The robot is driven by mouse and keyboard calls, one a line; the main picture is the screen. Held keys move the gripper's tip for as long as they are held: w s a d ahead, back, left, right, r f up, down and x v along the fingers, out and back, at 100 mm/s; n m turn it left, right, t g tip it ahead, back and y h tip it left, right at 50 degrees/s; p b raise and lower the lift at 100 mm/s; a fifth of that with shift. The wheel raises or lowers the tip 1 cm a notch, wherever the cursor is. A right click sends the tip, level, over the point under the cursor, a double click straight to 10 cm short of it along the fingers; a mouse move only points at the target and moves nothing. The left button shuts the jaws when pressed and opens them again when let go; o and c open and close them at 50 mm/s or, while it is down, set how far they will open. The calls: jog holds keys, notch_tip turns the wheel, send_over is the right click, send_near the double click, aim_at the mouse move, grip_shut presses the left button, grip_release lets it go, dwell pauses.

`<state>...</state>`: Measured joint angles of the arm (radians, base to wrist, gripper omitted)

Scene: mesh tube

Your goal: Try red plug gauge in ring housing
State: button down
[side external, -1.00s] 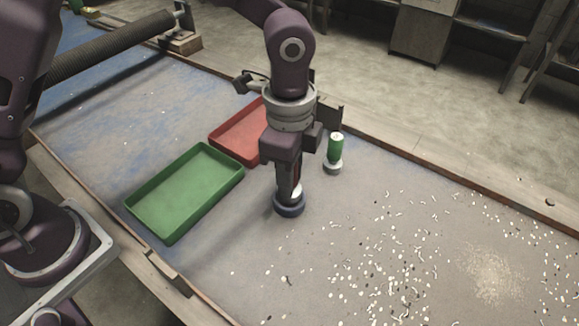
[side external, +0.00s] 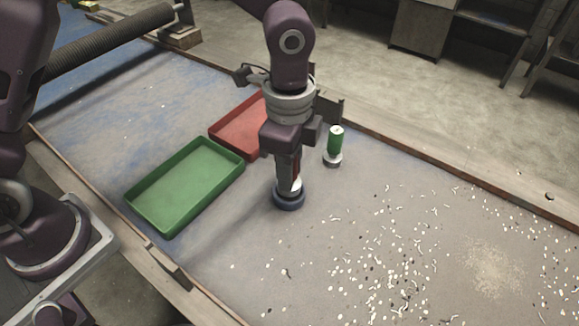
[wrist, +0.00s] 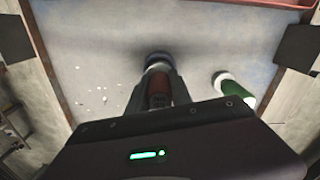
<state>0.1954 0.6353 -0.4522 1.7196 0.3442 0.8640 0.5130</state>
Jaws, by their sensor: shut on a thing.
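The red plug gauge (wrist: 159,88) is between the two fingers of my gripper (side external: 289,178), which is shut on it. In the side view the gauge is mostly hidden by the fingers, with its pale lower end (side external: 297,185) showing below them. The dark blue ring housing (side external: 289,200) stands on the table directly under the gripper, and also shows beyond the fingertips in the wrist view (wrist: 157,57). The gauge's lower end meets the top of the ring; I cannot tell how deep it sits inside.
A green gauge (side external: 336,140) with pale ends stands upright to the right of my gripper. A green tray (side external: 150,222) and a red tray (side external: 217,141) lie to the left. Small pale scraps are scattered over the table on the right.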

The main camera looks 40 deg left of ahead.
jog(key=shift+f, duration=1.4)
dwell(1.6)
jog(key=shift+r, duration=0.1)
dwell(0.6)
jog(key=shift+r, duration=3.5)
